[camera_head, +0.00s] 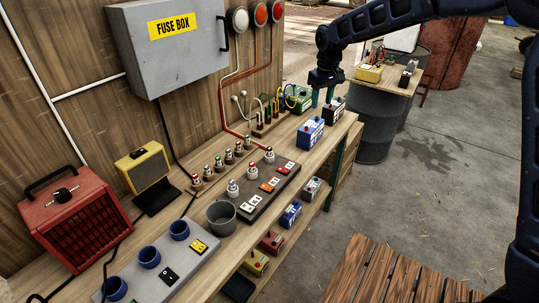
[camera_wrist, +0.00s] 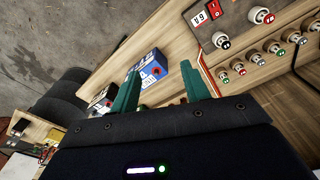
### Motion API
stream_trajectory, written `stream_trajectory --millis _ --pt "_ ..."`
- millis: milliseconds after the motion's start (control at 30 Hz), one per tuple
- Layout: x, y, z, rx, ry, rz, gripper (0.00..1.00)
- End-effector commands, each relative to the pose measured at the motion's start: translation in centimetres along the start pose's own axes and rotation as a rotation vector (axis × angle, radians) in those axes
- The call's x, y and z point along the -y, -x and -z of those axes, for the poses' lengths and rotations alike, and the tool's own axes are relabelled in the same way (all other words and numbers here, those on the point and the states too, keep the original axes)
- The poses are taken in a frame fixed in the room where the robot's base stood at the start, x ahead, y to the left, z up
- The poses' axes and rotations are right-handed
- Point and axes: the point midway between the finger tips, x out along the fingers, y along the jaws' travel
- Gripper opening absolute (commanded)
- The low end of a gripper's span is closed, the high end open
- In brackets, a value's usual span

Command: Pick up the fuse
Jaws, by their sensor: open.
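Several small white fuses with coloured tops stand on the wooden bench. Which one is meant, I cannot tell. My gripper (camera_head: 322,96) is above the far end of the bench, near the batteries and apart from the fuses. In the wrist view its teal fingers (camera_wrist: 160,88) are spread with nothing held.
A blue battery (camera_head: 310,133), a black one (camera_head: 333,108) and a green unit (camera_head: 299,97) stand below my gripper. A grey bucket (camera_head: 221,218) and the dark panel (camera_head: 270,188) are near the fuses. The grey fuse box (camera_head: 170,50) hangs on the wall behind.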

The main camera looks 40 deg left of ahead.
Motion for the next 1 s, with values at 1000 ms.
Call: stream_trajectory --millis 1000 --pt "16.8 -15.2 7.2 0.067 0.229 0.029 0.46"
